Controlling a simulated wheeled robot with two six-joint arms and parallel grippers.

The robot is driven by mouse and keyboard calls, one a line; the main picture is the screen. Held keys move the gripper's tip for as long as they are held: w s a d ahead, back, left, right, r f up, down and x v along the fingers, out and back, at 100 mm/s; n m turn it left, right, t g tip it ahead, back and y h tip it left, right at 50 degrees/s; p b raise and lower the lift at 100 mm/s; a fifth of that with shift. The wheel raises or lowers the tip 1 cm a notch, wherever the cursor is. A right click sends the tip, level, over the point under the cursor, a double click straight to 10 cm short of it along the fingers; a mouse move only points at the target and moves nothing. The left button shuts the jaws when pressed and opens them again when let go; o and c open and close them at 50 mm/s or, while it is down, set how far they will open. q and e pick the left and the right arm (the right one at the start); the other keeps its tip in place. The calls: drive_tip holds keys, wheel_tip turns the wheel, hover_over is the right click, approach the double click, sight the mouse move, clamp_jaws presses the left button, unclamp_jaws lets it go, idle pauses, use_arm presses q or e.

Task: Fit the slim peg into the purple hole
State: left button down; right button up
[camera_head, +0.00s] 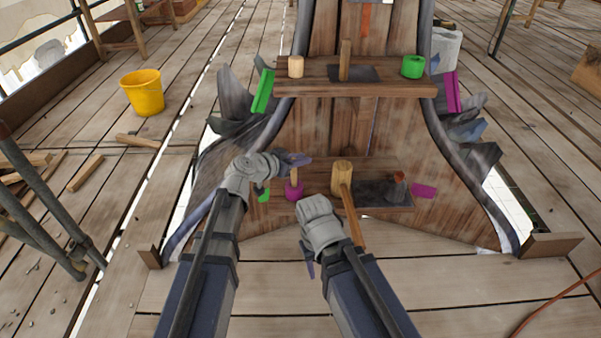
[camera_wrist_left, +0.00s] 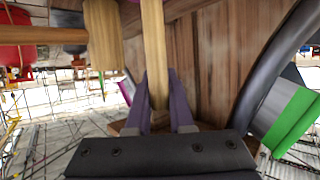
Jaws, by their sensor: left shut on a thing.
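My left gripper (camera_head: 295,160) is shut on a slim pale wooden peg (camera_head: 294,176), which also shows between the fingers in the left wrist view (camera_wrist_left: 153,55). The peg stands about upright over the purple block (camera_head: 294,193) on the lower shelf. Its lower end meets the block's top in the head view. I cannot tell whether it is inside the hole. In the wrist view only a sliver of purple shows at the top edge. My right gripper (camera_head: 308,263) hangs low in front of the shelf, its fingers mostly hidden by its wrist.
A wooden mallet (camera_head: 342,178) stands right of the purple block, close to both arms. A dark tray (camera_head: 385,193) lies further right; a green block (camera_head: 263,194) is at left. The upper shelf (camera_head: 350,90) holds a pale peg, a wooden post and a green cylinder.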

use_arm(q)
drive_tip(key=shift+f+b, duration=1.7)
drive_tip(key=shift+f, duration=0.15)
drive_tip(key=shift+f, duration=0.2)
drive_tip(key=c, duration=0.8)
unclamp_jaws()
drive_tip(key=shift+r, duration=0.1)
drive_tip(key=shift+r, duration=0.1)
